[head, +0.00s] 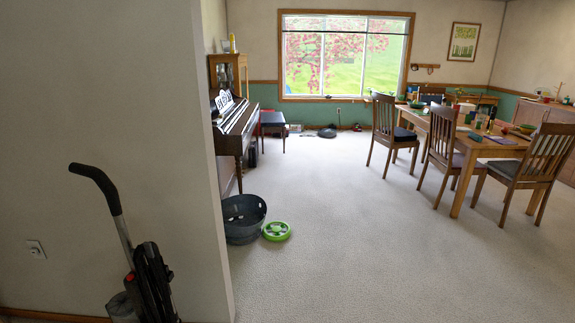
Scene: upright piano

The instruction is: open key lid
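The upright piano (229,75) stands against the left side of the far room, partly hidden by the near wall's edge. Its key lid (240,118) shows as a brown wooden surface along the front, seen from the side and small. I cannot tell at this distance whether it is shut. White sheets (223,101) with dark marks stand above it. My gripper is not in view.
A near wall (100,120) fills the left, with a vacuum cleaner (150,280) against it. A grey tub (244,220) and a green ring-shaped object (276,231) lie before the piano. A bench (273,120) stands beyond. Open carpet (340,230) lies between these and the dining table (470,150).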

